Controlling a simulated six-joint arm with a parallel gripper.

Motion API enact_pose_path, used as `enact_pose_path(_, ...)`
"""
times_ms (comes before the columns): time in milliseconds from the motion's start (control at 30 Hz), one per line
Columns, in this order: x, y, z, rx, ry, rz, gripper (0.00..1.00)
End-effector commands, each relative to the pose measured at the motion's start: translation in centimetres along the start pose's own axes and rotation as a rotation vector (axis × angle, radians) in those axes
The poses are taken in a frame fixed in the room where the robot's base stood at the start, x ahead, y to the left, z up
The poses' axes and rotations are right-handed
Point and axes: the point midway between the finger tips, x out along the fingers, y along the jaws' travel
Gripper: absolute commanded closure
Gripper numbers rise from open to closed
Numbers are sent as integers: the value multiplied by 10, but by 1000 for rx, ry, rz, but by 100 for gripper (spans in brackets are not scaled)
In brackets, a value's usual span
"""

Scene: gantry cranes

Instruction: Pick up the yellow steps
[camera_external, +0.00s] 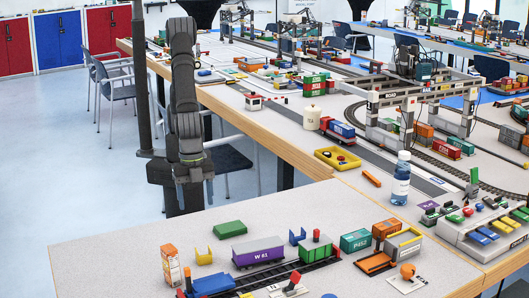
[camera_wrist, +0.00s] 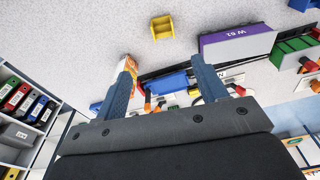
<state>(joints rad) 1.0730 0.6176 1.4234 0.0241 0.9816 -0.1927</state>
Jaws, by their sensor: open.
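The yellow steps (camera_external: 203,258) are a small yellow piece on the near grey table, just left of the purple wagon. In the wrist view the yellow steps (camera_wrist: 162,28) lie beyond the fingertips, near the top and about centred between them. My gripper (camera_external: 195,196) hangs above the table's back edge, behind and above the steps and apart from them. Its two fingers (camera_wrist: 163,63) are spread in the wrist view with nothing held between them.
A purple wagon (camera_external: 258,252) stands right of the steps, an orange and white box (camera_external: 170,263) to their left, and a blue locomotive (camera_external: 212,284) in front. A green block (camera_external: 229,229) lies behind. Free table surrounds the far left corner.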

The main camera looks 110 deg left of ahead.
Motion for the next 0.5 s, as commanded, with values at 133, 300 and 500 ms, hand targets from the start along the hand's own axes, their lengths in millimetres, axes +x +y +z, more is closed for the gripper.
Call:
enact_pose_path(133, 12, 1, 6, 27, 27, 2, 35)
enact_pose_path(300, 46, 1, 5, 27, 24, 1, 35)
enact_pose_path(500, 89, 1, 3, 26, 26, 1, 35)
